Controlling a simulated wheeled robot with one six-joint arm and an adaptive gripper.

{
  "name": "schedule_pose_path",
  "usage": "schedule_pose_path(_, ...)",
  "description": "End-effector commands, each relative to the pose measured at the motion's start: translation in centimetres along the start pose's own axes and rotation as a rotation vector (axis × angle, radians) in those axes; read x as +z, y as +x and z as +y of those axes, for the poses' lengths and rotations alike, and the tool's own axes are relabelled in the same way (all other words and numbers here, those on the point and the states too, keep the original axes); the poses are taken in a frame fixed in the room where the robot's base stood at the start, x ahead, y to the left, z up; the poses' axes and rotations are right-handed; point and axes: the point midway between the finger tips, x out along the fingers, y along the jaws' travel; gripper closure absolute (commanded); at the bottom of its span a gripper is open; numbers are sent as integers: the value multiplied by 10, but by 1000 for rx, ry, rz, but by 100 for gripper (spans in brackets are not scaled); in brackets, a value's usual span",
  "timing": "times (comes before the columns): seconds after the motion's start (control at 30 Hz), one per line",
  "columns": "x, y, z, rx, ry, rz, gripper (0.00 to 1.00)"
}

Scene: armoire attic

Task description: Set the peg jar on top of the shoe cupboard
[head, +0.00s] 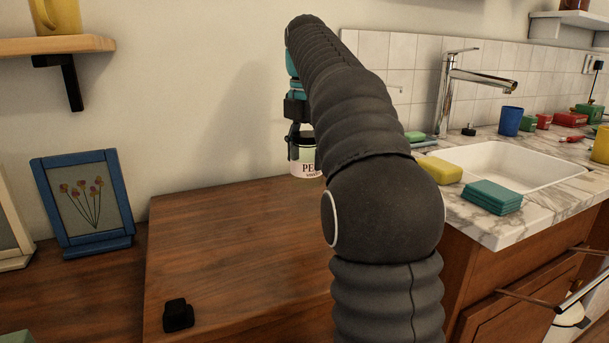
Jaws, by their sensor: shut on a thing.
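The peg jar (307,167) is a pale jar with a white label whose visible letters begin "PE". It is upright at the back right of a brown wooden cupboard top (235,225), which I take to be the shoe cupboard. My gripper (301,138) is above it, pointing down and shut on its upper part. The jar's right side is hidden behind my dark arm. I cannot tell whether the jar's base touches the wood or hangs just above it.
A small black object (177,315) lies at the cupboard top's front left. A blue picture frame (86,205) stands to the left. On the right is a marble counter (500,228) with a sink (515,165), tap (447,95), yellow sponge (440,170) and teal cloths (492,196). The cupboard top's middle is clear.

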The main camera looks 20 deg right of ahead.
Motion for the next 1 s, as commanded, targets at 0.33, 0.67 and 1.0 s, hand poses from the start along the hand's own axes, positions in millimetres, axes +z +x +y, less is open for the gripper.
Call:
schedule_pose_path(0.33, 0, 36, 4, 0, 1, 0, 77)
schedule_pose_path(0.67, 0, 43, 4, 1, 0, 0, 77)
schedule_pose_path(1.0, 0, 46, 4, 0, 0, 0, 10)
